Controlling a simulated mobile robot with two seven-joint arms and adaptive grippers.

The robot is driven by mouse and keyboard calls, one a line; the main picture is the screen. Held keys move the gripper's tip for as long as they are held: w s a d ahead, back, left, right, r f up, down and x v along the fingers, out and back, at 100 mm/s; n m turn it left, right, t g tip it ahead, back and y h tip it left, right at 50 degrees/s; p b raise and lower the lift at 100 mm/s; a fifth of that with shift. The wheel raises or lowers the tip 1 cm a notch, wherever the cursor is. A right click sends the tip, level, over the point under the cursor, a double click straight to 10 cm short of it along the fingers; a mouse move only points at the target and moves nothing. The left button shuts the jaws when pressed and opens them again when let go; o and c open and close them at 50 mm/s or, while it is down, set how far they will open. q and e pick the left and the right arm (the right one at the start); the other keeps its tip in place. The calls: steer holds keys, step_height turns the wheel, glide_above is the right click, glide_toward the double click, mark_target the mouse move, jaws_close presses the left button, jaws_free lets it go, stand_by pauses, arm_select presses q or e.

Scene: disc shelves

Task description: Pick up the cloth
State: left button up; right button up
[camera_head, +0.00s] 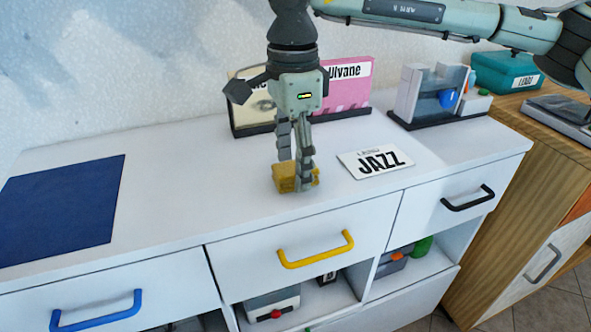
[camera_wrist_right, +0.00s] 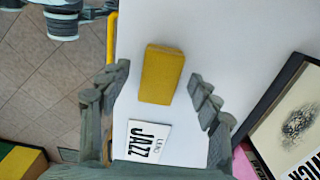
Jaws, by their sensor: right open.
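The cloth (camera_head: 285,184) looks like a small, thick yellow rectangle. It lies on the white cabinet top, near the front edge above the yellow handle. My right gripper (camera_head: 296,172) points down over it, with its fingers partly in front of it. In the right wrist view the cloth (camera_wrist_right: 161,74) lies between the two spread fingers of my right gripper (camera_wrist_right: 160,92), with a gap on each side. The gripper is open and holds nothing. My left gripper is not in view.
A white JAZZ card (camera_head: 376,161) lies right of the cloth. Framed record sleeves (camera_head: 345,86) and a grey holder (camera_head: 432,93) stand behind. A dark blue mat (camera_head: 62,208) lies at the left. The top between mat and cloth is clear. Drawers have blue, yellow (camera_head: 316,251) and black handles.

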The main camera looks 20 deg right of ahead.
steer(key=shift+f, duration=0.45)
steer(key=shift+c, duration=0.3)
steer(key=c, duration=1.1)
steer(key=shift+r, duration=0.15)
